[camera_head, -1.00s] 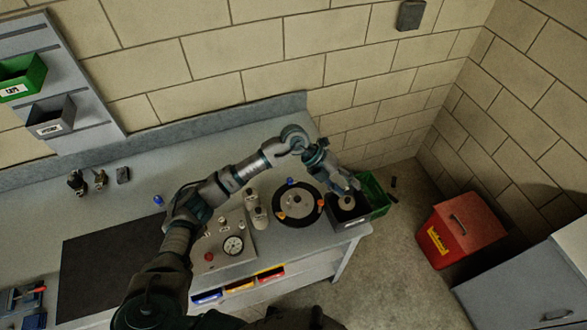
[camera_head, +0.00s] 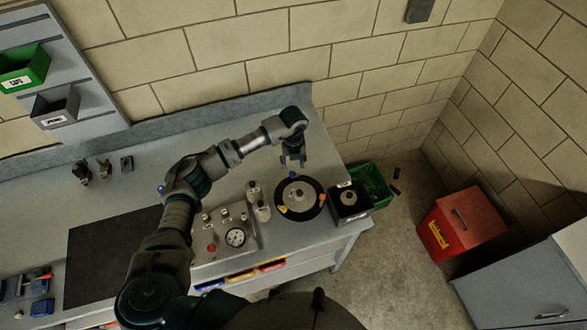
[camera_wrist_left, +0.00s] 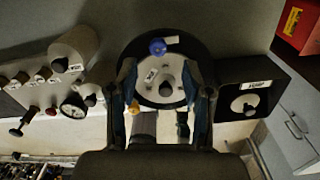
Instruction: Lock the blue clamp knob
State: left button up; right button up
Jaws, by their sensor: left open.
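The blue clamp knob (camera_head: 292,176) sits on the far rim of a round black fixture with a pale disc (camera_head: 298,197). In the left wrist view the blue knob (camera_wrist_left: 157,47) is at the top of the disc, with a white label beside it. An orange knob (camera_wrist_left: 135,108) is on the lower left of the rim. My left gripper (camera_head: 292,162) is just beyond or above the blue knob, pointing down. In the wrist view its two fingers (camera_wrist_left: 163,88) are apart, with nothing held between them. My right gripper is not in view.
A black box (camera_head: 349,214) and a green bin (camera_head: 372,186) stand right of the fixture. A panel with a gauge (camera_head: 235,238) and pale cylinders (camera_head: 259,205) are to the left. A red container (camera_head: 462,226) is on the floor.

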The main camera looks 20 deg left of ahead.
aim_at(292, 173)
pick_arm(q)
jog(key=f, duration=0.5)
jog(key=shift+a+f, duration=0.25)
jog(key=shift+d, duration=0.1)
grip_shut()
